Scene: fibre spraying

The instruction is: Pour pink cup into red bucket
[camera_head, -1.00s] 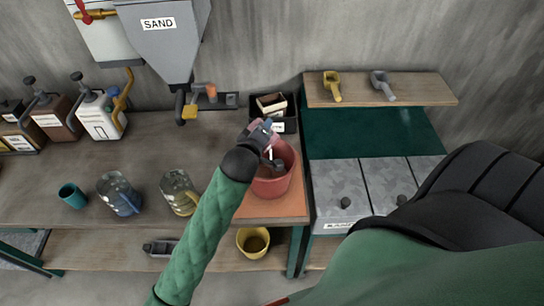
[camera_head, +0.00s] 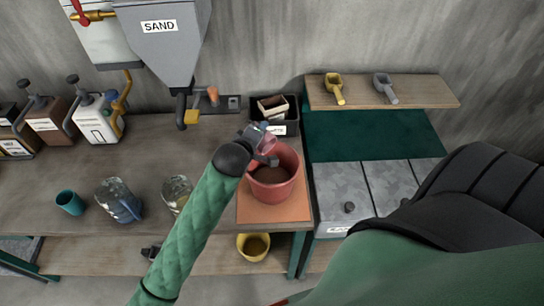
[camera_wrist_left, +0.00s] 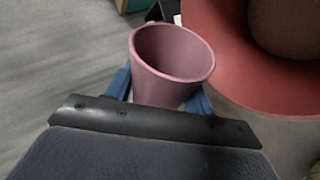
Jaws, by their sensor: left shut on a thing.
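The red bucket (camera_head: 283,190) stands on an orange mat at the right end of the bench, with dark brown material inside it. My left gripper (camera_head: 262,140) is shut on the pink cup (camera_head: 268,142) at the bucket's upper left rim. In the left wrist view the pink cup (camera_wrist_left: 172,62) sits between the blue fingers of the gripper (camera_wrist_left: 165,95), mouth showing, beside the red bucket (camera_wrist_left: 230,60). The part of the cup's inside that shows looks empty; its bottom is hard to see. My right gripper is not in view.
A teal cup (camera_head: 70,199) and two glass jugs (camera_head: 118,200) stand to the left on the bench. A black bin (camera_head: 289,114) is behind the bucket. The sand hopper (camera_head: 165,50) hangs above. A yellow bucket (camera_head: 253,247) sits on the lower shelf.

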